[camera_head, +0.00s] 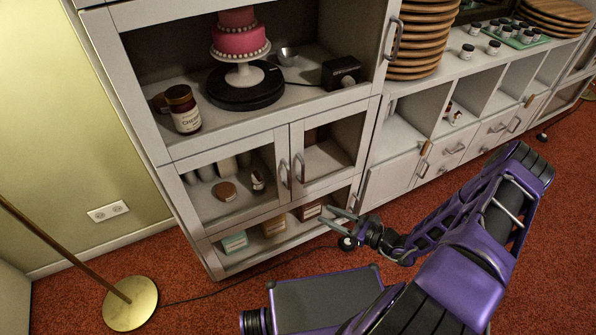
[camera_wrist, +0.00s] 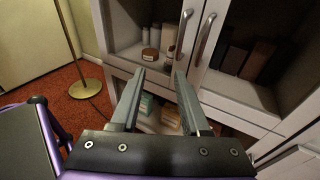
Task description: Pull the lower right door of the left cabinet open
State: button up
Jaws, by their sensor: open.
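The left cabinet (camera_head: 230,142) is white with glass-paned doors. Its lower right door (camera_head: 327,180) looks shut and has a curved metal handle (camera_head: 299,168) on its left edge; in the wrist view this handle (camera_wrist: 205,38) is the right one of two. The lower left door (camera_head: 228,216) beside it looks shut, with its own handle (camera_head: 285,173). My gripper (camera_head: 329,214) is open and empty, below and to the right of the handles in the head view. In the wrist view the spread fingers (camera_wrist: 158,74) point at the cabinet below the handles, touching neither.
An open bottom shelf with boxes (camera_head: 274,226) lies near my fingers. An upper door handle (camera_head: 392,40) is above right. A low cabinet row (camera_head: 430,130) adjoins on the right. A brass lamp base (camera_head: 131,303) and cable stand on the red carpet at left.

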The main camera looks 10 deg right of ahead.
aim_at(304, 171)
jog(key=w+a+m+t+h, duration=0.1)
jog(key=w, duration=0.5)
jog(key=w+a+m+t+h+b, duration=0.1)
jog(key=w+a, duration=0.1)
jog(key=w, duration=0.4)
jog(key=w+a+r+m+t+b, duration=0.1)
jog(key=w+a+t, duration=0.1)
jog(key=w, duration=0.4)
jog(key=shift+w+a+h, duration=0.1)
jog(key=shift+h, duration=0.3)
grip_shut()
dwell(0.6)
